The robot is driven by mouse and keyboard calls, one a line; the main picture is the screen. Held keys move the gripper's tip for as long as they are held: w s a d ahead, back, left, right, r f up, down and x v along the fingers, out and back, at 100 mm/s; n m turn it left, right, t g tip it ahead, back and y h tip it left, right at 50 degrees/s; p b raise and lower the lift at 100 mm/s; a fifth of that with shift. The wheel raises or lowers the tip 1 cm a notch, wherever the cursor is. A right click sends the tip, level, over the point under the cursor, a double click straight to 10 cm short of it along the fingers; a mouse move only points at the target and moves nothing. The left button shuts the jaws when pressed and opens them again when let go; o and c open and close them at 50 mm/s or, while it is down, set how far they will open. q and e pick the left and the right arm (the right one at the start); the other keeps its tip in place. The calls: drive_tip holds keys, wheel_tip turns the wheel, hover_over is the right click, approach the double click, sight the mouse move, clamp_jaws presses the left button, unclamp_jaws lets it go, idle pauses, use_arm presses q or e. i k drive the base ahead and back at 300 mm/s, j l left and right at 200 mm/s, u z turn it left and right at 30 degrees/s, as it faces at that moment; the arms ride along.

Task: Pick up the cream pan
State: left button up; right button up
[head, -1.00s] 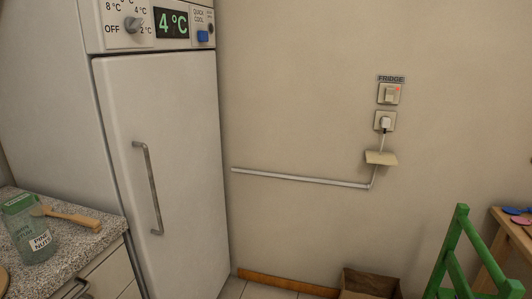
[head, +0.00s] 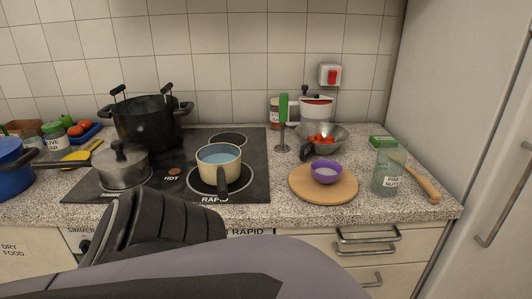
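The cream pan (head: 207,171) stands upright on the front right ring of the black hob. Its inside is blue, and its dark handle points toward me. A grey-purple part of my arm and a black ribbed part of it cross the bottom of the view, in front of the hob's front edge and the drawers. I cannot make out fingertips of either gripper. Nothing is seen touching the pan.
A lidded steel pot (head: 122,172) and a tall black pot (head: 148,125) share the hob (head: 180,146). A blue pot (head: 12,170) stands left.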

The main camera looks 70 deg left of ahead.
sight(221, 175)
drive_tip(key=u, duration=0.5)
drive_tip(key=k+u, duration=0.1)
drive_tip(key=u, duration=0.85)
drive_tip(key=k+u, duration=0.1)
drive_tip(key=u, duration=0.9)
drive_tip(key=k+j, duration=0.05)
